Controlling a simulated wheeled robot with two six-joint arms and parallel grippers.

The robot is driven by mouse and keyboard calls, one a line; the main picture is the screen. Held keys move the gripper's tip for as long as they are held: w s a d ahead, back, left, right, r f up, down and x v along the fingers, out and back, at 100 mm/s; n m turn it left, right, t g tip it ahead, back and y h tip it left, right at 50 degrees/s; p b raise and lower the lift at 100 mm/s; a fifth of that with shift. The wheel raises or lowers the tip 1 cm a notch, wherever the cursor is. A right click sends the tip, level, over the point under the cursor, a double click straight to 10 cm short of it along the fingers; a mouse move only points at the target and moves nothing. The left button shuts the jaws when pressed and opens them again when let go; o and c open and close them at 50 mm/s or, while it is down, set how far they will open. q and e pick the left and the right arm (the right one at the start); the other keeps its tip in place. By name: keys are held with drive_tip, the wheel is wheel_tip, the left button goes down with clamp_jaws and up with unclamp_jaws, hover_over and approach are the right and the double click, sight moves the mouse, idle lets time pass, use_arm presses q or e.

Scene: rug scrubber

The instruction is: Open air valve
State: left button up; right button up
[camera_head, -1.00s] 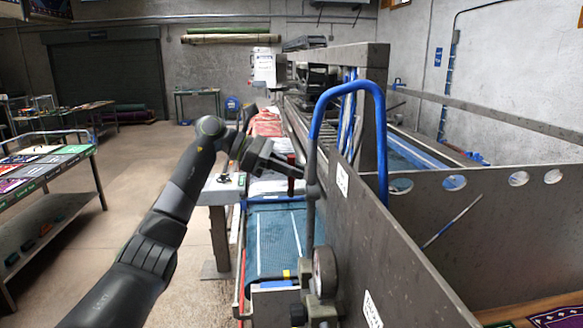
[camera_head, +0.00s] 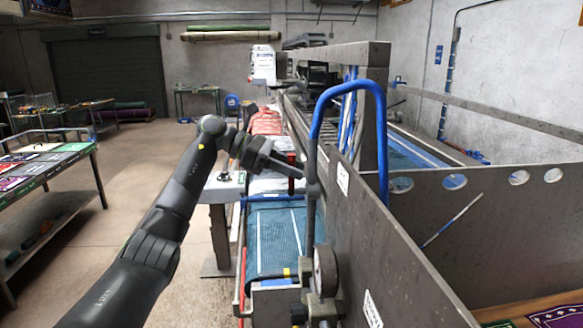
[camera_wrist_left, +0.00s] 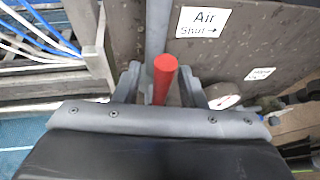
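The air valve's red handle (camera_wrist_left: 164,78) stands in the middle of the left wrist view, in front of a grey vertical pipe (camera_wrist_left: 157,28). Its red part also shows in the head view (camera_head: 291,186), just below my left gripper (camera_head: 298,172). In the wrist view the two fingers of my left gripper (camera_wrist_left: 160,85) are apart, one on each side of the handle, with a gap at both sides. The handle's lower end is hidden by the gripper body. A white sign reading "Air Shut" with a right-pointing arrow (camera_wrist_left: 203,22) is right of the pipe. My right gripper is not in view.
A blue hose (camera_head: 350,88) arches over the grey side panel (camera_head: 372,240) right of the gripper. A round gauge (camera_head: 325,270) sits low on the pipe. A blue mat bed (camera_head: 275,235) lies below. Open floor (camera_head: 135,180) is to the left.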

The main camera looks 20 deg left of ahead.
use_arm(q)
drive_tip(key=b+v, duration=0.4)
drive_tip(key=v, duration=1.3)
drive_tip(key=shift+s+a, duration=0.1)
drive_tip(key=shift+a, duration=0.05)
